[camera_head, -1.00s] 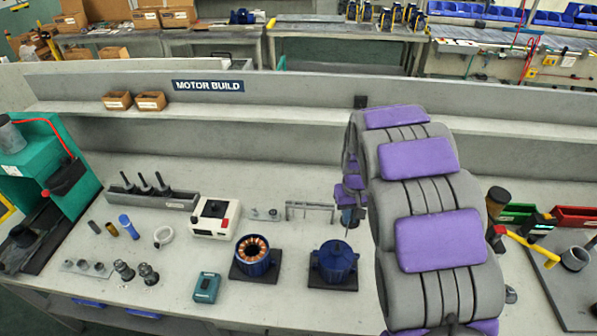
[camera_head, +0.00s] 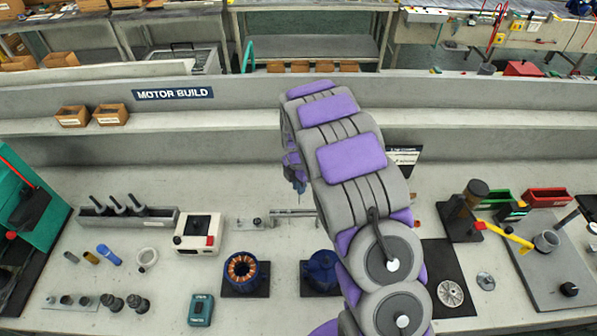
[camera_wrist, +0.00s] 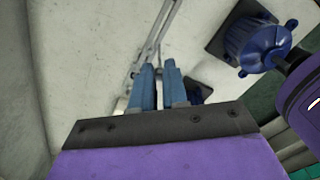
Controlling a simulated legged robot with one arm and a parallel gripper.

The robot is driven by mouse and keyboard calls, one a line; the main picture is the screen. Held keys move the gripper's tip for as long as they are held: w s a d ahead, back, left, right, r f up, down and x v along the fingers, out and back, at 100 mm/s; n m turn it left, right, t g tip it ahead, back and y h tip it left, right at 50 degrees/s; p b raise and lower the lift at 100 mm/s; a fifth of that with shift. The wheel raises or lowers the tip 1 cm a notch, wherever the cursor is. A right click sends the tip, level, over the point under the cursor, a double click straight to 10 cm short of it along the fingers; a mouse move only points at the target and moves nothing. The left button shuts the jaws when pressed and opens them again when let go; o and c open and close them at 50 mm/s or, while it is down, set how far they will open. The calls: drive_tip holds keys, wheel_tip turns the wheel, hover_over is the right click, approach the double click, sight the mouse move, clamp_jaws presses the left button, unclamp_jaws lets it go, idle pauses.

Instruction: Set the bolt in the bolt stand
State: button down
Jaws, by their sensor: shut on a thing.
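My gripper (camera_head: 298,184) hangs over the back middle of the bench, below my purple and grey arm. In the wrist view its two blue fingers (camera_wrist: 159,84) are close together, shut on the bolt. The bolt is mostly hidden between the fingers, so its tilt cannot be told. A thin grey rail-like stand (camera_head: 293,212) is on the bench just below the gripper in the head view. A low grey plate with small parts (camera_head: 256,223) sits left of it. I cannot tell for sure which of these is the bolt stand.
A white and red box (camera_head: 198,233) stands left of the plate. A blue motor housing with copper windings (camera_head: 243,273) and another blue motor (camera_head: 321,271), partly behind my arm, stand in front. The motor also shows in the wrist view (camera_wrist: 255,42). A shelf wall runs behind.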

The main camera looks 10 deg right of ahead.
drive_tip(key=shift+n, duration=0.3)
drive_tip(key=shift+w+d+f+b, duration=0.1)
drive_tip(key=shift+d+f+b, duration=0.1)
drive_tip(key=shift+f, duration=0.95)
drive_tip(key=shift+w+d+f+b, duration=0.1)
drive_tip(key=shift+f+b, duration=0.05)
drive_tip(key=shift+f, duration=0.95)
idle(1.0)
drive_tip(key=shift+d+f, duration=0.1)
drive_tip(key=shift+f, duration=0.5)
drive_tip(key=shift+a, duration=0.25)
idle(0.8)
drive_tip(key=shift+f+b, duration=0.45)
drive_tip(key=shift+f, duration=1.6)
